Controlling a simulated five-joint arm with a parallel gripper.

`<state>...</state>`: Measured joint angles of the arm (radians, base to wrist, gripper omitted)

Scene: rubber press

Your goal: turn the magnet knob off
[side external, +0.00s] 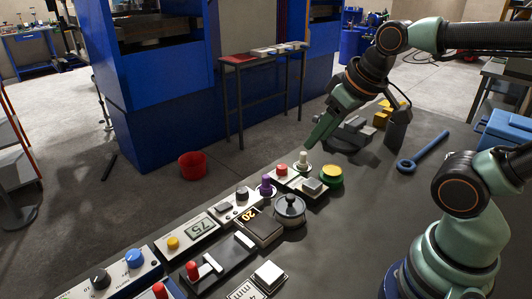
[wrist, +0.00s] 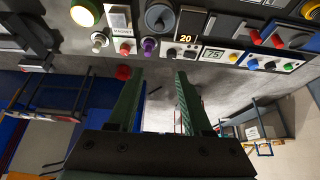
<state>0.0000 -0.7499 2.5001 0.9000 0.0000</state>
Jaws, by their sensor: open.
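A small plate marked MAGNET (wrist: 120,17) shows at the top of the wrist view. A cream knob (wrist: 99,40) stands beside it and a red knob (wrist: 125,48) sits below it; I cannot tell which of these the label names. In the side view the cream knob (side external: 303,160) stands upright at the far end of the control row, with the red knob (side external: 282,170) to its left. My gripper (wrist: 159,76) is open, with nothing between its fingers. In the side view a green finger (side external: 325,127) hangs just above the cream knob, apparently apart from it.
Close by are a purple knob (side external: 266,186), a yellow-topped green button (side external: 332,176) and a round grey knob (side external: 290,209). More controls run toward the lower left. A blue-ended wrench (side external: 423,152) lies on the dark table at the right. A red bucket (side external: 192,165) stands on the floor.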

